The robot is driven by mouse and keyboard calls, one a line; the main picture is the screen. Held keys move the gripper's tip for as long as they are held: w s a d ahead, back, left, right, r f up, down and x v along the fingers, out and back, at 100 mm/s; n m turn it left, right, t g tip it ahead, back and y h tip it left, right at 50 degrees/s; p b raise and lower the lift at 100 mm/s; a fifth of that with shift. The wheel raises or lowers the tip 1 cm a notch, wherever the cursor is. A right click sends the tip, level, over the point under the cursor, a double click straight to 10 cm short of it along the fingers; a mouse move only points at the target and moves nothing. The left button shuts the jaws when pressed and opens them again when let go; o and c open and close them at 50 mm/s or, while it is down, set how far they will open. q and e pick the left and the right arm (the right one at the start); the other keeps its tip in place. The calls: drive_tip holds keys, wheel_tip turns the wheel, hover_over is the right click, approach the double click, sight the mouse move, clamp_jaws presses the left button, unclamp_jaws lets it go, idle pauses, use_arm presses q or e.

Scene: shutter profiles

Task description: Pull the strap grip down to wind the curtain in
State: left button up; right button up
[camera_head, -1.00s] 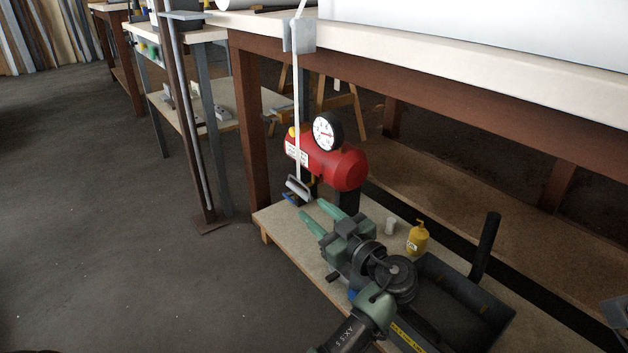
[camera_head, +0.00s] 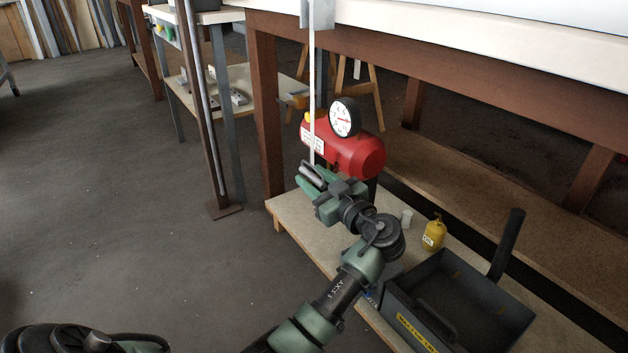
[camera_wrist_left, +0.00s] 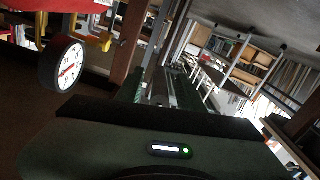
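A white strap (camera_head: 312,85) hangs from a grey bracket (camera_head: 318,14) at the bench edge. The grey strap grip (camera_head: 311,174) is at its lower end, partly hidden by my left gripper (camera_head: 312,180). The gripper comes from the lower right; its green fingers are apart, with the grip at or between them. I cannot tell whether they touch it. The left wrist view shows the fingers (camera_wrist_left: 158,88) apart, with a greyish shape between them too dark to make out clearly. My right gripper is not in view.
A red tank (camera_head: 345,148) with a round gauge (camera_head: 344,117) stands just behind the strap. Floor to the left is clear.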

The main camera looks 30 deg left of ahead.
use_arm(q)
clamp_jaws()
idle(1.4)
